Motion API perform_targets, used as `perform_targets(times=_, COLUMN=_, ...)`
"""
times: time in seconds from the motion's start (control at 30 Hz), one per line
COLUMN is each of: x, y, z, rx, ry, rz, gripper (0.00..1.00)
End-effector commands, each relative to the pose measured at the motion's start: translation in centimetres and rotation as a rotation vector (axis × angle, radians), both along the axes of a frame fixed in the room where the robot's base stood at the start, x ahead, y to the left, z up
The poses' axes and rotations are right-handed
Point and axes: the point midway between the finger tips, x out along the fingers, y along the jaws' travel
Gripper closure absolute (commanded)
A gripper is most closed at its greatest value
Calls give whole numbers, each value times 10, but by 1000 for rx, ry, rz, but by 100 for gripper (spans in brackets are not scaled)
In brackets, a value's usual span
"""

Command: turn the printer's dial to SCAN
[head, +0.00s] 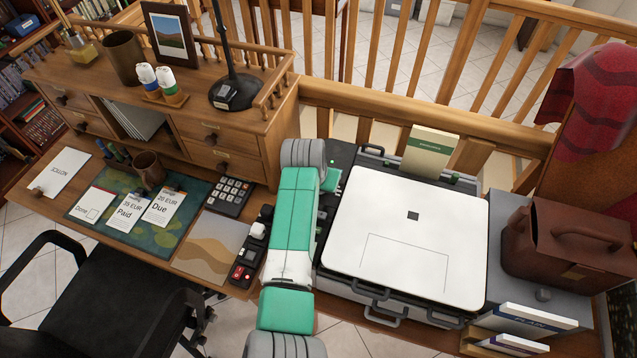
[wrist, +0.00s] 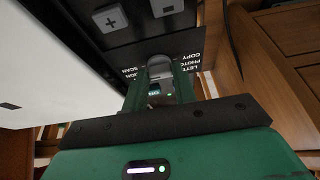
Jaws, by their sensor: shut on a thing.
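The printer (head: 408,235) stands on the desk at the right in the head view, with a white lid and a dark control strip along its left side. In the wrist view its dark panel (wrist: 152,48) carries a grey dial (wrist: 160,66). My gripper (wrist: 160,84) is shut on the dial, with a green finger on each side. I cannot tell which label the dial points at.
A power strip with a red switch (head: 243,273) lies left of my arm. A calculator (head: 230,196) and papers lie further left. A wooden railing runs behind.

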Motion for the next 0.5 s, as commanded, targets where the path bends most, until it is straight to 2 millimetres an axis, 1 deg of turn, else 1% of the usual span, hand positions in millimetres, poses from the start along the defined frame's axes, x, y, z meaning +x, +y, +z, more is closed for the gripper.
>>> perform_targets(times=0.1, x=0, y=0, z=0, rx=1, ry=1, rz=-1, gripper=96)
perform_targets(times=0.13, x=0, y=0, z=0, rx=1, ry=1, rz=-1, gripper=71)
perform_targets(times=0.23, x=0, y=0, z=0, rx=1, ry=1, rz=-1, gripper=51)
perform_targets(times=0.5, x=0, y=0, z=1, rx=0, ry=0, rz=0, gripper=51)
